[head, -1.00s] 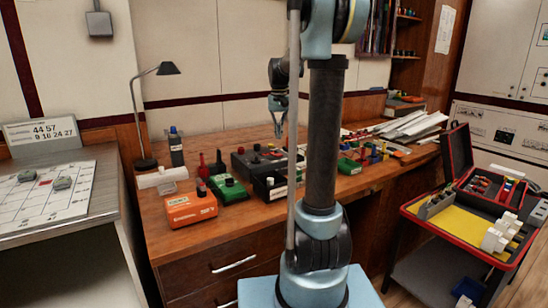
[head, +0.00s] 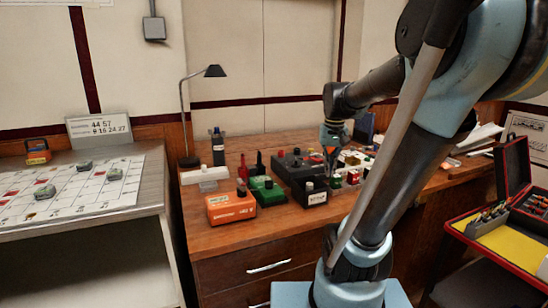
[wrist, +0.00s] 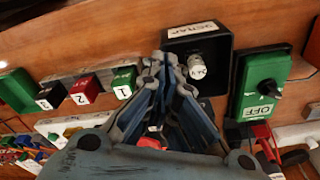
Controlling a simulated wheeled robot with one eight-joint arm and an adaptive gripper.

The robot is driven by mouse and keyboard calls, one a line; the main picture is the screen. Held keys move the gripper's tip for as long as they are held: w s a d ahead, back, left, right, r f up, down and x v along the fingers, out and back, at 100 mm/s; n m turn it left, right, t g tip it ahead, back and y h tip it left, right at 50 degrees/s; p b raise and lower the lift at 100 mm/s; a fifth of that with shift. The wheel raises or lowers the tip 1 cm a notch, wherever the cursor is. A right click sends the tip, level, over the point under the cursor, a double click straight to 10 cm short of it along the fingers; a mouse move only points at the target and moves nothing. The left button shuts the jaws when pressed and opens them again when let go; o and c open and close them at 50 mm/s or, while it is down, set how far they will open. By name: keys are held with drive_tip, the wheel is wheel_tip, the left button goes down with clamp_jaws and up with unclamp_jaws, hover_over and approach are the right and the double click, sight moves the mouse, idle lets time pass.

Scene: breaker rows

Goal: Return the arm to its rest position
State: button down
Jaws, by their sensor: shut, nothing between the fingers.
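My arm reaches from its base at the lower right of the head view, up past the top edge and back out over the wooden desk (head: 225,245). My gripper (head: 330,150) points down above the parts at the middle of the desk in the head view. In the wrist view my gripper (wrist: 172,62) has its fingertips close together with nothing between them. They show in front of a black box with a "SCRAP" label (wrist: 197,55); I cannot tell whether they touch it.
An orange box (head: 231,207), a green box (head: 266,190) and a black box (head: 312,193) stand near the desk's front. A lamp (head: 215,71) stands at the back. A grey bench with a gridded sheet (head: 70,195) is left; an open red case (head: 515,215) is right.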

drive_tip(key=s+f+t, duration=0.1)
drive_tip(key=s+f, duration=1.2)
drive_tip(key=s, duration=0.1)
drive_tip(key=shift+s+n, duration=0.4)
